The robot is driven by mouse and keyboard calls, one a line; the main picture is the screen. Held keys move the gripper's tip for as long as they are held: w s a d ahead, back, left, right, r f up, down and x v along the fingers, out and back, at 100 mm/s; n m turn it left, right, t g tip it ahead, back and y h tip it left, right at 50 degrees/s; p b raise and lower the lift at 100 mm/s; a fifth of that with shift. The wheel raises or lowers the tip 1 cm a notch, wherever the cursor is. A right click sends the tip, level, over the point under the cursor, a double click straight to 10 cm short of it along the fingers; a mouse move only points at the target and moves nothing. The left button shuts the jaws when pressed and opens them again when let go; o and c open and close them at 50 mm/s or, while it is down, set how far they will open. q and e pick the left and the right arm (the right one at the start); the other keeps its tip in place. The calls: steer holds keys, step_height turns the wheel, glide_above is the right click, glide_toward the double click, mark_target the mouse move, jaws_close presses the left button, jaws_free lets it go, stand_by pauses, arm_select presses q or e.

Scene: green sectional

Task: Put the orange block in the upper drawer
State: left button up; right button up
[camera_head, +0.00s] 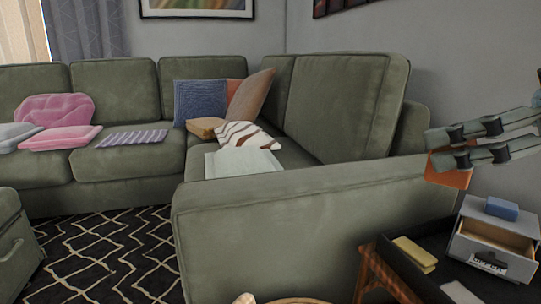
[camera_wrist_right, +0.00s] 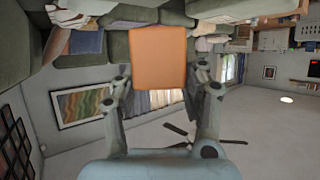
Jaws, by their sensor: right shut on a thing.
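The orange block (camera_head: 452,174) is between the fingers of my right gripper (camera_head: 448,152), in the air near the sofa arm's right end. In the right wrist view the block (camera_wrist_right: 158,58) fills the space between both fingertips of the right gripper (camera_wrist_right: 159,82). A small grey drawer unit (camera_head: 497,232) stands on the dark side table at the lower right, below and to the right of the block. Its upper drawer (camera_head: 490,254) appears pulled out, with a dark handle on its front. A lower drawer is not clearly visible. My left gripper is not in view.
A blue block (camera_head: 502,208) lies on top of the drawer unit. A yellow block (camera_head: 414,254) lies on the dark side table (camera_head: 392,262). A green sectional (camera_head: 270,228) with cushions stands to the left, its arm close to the table. The wall is behind.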

step_height(320, 180, up, 2)
steer(key=shift+s+a+p, duration=0.1)
steer(key=shift+s+p, duration=0.05)
steer(key=shift+p, duration=0.75)
steer(key=r+m+t+p, duration=0.1)
steer(key=r+p, duration=0.1)
steer(key=p, duration=0.1)
steer(key=r+m+h+p, duration=0.1)
steer(key=r+p, duration=0.1)
steer(key=p, duration=0.1)
steer(key=shift+a+r+t, duration=0.1)
steer(key=shift+a+t, duration=0.1)
steer(key=shift+t, duration=0.2)
steer(key=r+m+h+p, duration=0.1)
steer(key=t+h+p, duration=0.1)
steer(key=p, duration=0.1)
steer(key=r+m+p, duration=0.1)
steer(key=p, duration=0.1)
steer(key=shift+w+d+r+m+t+h, duration=0.2)
steer(key=shift+d+r+m+t+h, duration=0.1)
steer(key=shift+r+h, duration=0.1)
steer(key=shift+d+p, duration=0.1)
steer(key=shift+p, duration=0.35)
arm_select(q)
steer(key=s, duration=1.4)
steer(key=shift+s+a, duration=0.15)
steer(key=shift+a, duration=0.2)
arm_select(e)
steer(key=shift+f+m, duration=0.15)
steer(key=shift+m, duration=0.15)
